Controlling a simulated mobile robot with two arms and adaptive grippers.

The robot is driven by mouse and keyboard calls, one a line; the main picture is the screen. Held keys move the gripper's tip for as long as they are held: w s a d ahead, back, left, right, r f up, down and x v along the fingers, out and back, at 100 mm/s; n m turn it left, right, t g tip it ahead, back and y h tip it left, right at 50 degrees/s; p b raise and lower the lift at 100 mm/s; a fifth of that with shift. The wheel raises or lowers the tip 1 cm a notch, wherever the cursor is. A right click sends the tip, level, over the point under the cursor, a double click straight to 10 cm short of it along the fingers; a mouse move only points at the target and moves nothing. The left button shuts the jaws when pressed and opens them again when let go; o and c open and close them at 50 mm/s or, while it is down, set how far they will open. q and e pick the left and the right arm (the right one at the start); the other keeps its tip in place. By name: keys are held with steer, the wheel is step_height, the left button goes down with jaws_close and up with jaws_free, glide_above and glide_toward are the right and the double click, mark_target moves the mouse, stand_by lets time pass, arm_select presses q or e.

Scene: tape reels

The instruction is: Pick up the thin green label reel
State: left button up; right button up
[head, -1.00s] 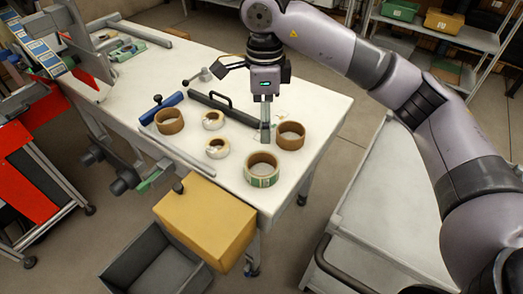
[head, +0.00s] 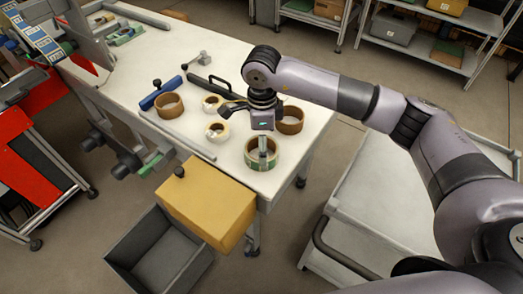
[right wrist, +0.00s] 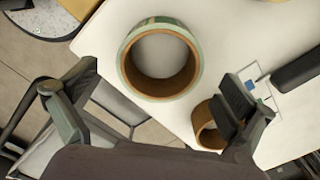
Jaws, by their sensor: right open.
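The green label reel (head: 278,162) lies flat near the front right corner of the white table, with a green outer band and a brown core. In the right wrist view the green label reel (right wrist: 187,77) sits at the top centre, its hole facing the camera. My right gripper (head: 263,148) is over the reel in the head view and covers part of it. In the right wrist view my right gripper (right wrist: 160,88) is open, its fingers spread on either side of the reel's near side and apart from it. The exact height gap cannot be told. My left gripper is not seen.
A brown reel (head: 291,127) stands close behind the green one, and shows in the right wrist view (right wrist: 206,129) beside the right finger. Two white reels (head: 217,134) and another brown reel (head: 168,110) are to the left. A yellow box (head: 206,200) is at the table's front.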

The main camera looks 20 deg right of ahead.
step_height(320, 180, down, 3)
steer(key=shift+a+r, duration=0.1)
steer(key=shift+r, duration=0.1)
steer(key=shift+f, duration=0.4)
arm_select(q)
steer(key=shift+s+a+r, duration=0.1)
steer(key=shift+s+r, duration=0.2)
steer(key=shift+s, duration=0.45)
arm_select(e)
steer(key=shift+f, duration=0.1)
steer(key=shift+c, duration=0.5)
steer(key=c, duration=1.2)
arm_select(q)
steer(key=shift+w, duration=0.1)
arm_select(e)
steer(key=shift+o, duration=0.2)
